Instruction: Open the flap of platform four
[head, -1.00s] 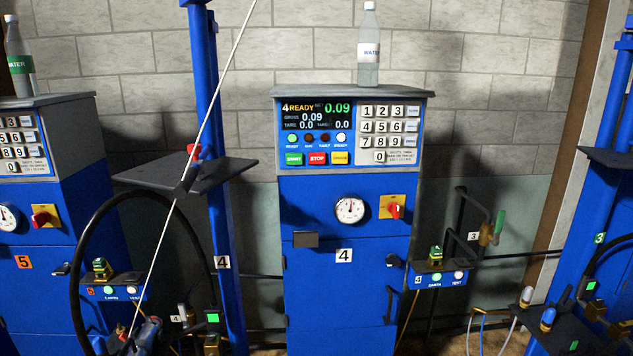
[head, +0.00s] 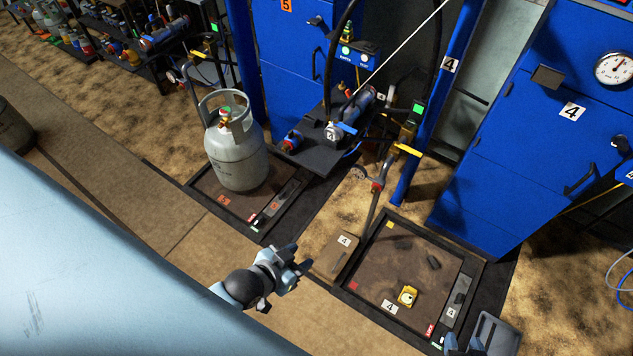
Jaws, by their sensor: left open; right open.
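Platform four (head: 390,310) is a dark-framed square plate on the floor, marked 4, in the lower right of the head view. A tan panel (head: 329,264) with a 4 label lies at its left side. A narrow grey strip (head: 452,312), also labelled 4, runs along its right side. I cannot tell which of these is the flap. My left gripper (head: 300,259) is open and empty, left of the tan panel in the picture. My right gripper (head: 478,342) is open at the bottom edge, near the strip's lower end and partly cut off.
A yellow object (head: 407,296) and a small dark piece (head: 433,262) lie on platform four. A grey gas cylinder (head: 237,160) stands on platform five (head: 203,186). Blue cabinets (head: 520,130) stand behind.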

